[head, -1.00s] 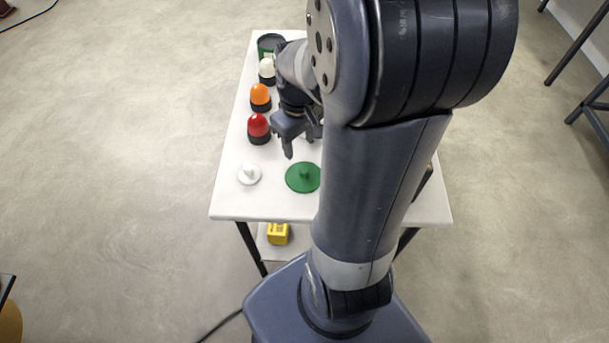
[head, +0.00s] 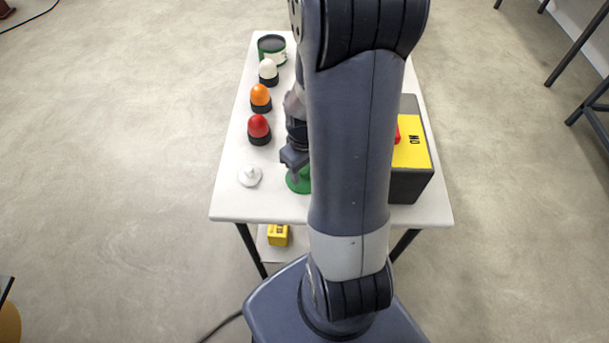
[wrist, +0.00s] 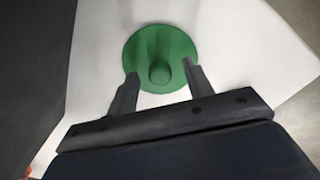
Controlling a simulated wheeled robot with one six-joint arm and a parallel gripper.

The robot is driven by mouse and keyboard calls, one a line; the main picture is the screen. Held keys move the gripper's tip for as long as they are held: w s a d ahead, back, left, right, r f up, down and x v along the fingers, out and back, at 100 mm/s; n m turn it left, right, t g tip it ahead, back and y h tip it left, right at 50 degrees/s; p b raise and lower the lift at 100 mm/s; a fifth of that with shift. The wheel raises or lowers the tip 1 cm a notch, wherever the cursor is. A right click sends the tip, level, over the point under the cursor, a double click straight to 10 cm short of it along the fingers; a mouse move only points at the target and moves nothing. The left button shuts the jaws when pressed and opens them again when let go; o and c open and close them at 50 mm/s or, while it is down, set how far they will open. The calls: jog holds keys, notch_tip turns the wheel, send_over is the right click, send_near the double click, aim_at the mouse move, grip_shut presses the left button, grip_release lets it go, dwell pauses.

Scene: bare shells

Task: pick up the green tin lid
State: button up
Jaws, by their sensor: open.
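The green tin lid (head: 297,182) lies flat on the white table, partly hidden behind my arm in the head view. The wrist view shows it as a green disc (wrist: 150,50) with a round knob (wrist: 159,72) at its middle. My gripper (wrist: 160,72) is open, with one finger on each side of the knob in the picture. I cannot tell how high the fingertips are above the lid. In the head view my gripper (head: 294,172) is over the lid, mostly covered by my arm.
A small white knobbed lid (head: 250,176) lies left of the green one. Red (head: 258,130), orange (head: 260,98) and white (head: 268,72) domed lamps and a green tin (head: 271,46) line the left side. A dark box with a yellow panel (head: 412,150) stands right. The table's front edge (head: 260,219) is close.

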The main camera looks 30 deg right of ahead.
aim_at(304, 171)
jog(key=c, duration=1.1)
jog(key=shift+r, duration=0.1)
grip_shut()
notch_tip(304, 171, up, 10)
jog(key=shift+p, duration=0.35)
